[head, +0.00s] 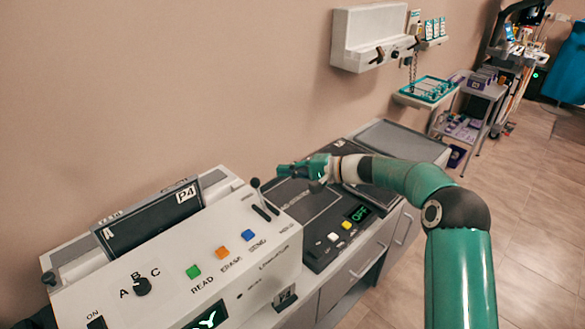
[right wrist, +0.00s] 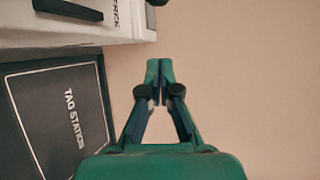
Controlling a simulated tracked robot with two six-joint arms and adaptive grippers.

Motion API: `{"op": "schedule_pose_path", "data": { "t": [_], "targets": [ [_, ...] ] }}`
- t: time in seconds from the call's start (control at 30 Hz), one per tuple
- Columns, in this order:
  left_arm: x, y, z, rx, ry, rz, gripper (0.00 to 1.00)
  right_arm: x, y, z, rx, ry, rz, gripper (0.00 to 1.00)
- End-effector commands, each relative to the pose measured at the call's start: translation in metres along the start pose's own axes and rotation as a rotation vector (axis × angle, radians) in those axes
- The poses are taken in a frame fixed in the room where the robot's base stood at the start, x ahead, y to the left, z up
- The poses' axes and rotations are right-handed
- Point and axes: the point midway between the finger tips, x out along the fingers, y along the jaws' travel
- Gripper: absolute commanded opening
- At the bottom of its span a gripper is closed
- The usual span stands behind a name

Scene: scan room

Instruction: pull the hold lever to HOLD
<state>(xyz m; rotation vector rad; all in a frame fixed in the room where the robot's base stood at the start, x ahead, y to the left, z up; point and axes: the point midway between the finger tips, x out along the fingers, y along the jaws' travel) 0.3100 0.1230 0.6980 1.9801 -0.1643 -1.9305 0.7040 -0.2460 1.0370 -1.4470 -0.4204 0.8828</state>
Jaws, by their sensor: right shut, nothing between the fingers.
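The hold lever (head: 257,188) is a thin stalk with a black ball knob. It rises from a dark slot at the right end of the white console (head: 240,205), and its stalk leans toward the back. My right gripper (head: 281,171) is shut and empty, a little right of the knob and apart from it. In the right wrist view the shut fingers (right wrist: 159,72) point up the picture, with the console's edge (right wrist: 110,32) at upper left. A dark piece at the top edge there may be the knob; I cannot tell. My left gripper is out of view.
The console carries green, orange and blue buttons, an A-B-C dial (head: 142,287) and a P4 screen (head: 150,222). A wall (head: 200,80) stands behind.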

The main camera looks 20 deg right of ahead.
Motion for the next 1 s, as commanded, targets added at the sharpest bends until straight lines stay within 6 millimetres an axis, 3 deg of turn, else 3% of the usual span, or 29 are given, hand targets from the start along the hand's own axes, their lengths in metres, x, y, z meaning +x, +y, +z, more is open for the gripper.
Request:
{"op": "schedule_pose_path", "data": {
  "t": [0.3, 0.7, 1.0],
  "targets": [
    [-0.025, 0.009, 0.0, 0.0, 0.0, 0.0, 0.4, 0.062, -0.003, 0.002, -0.001, -0.004, 0.001, 0.0],
    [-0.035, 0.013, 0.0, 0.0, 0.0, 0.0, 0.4, 0.049, -0.002, 0.033, 0.0, -0.001, 0.0, 0.0],
    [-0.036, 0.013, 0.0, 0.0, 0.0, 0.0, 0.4, 0.047, 0.0, 0.038, 0.0, 0.0, 0.0, 0.0]
  ]
}}
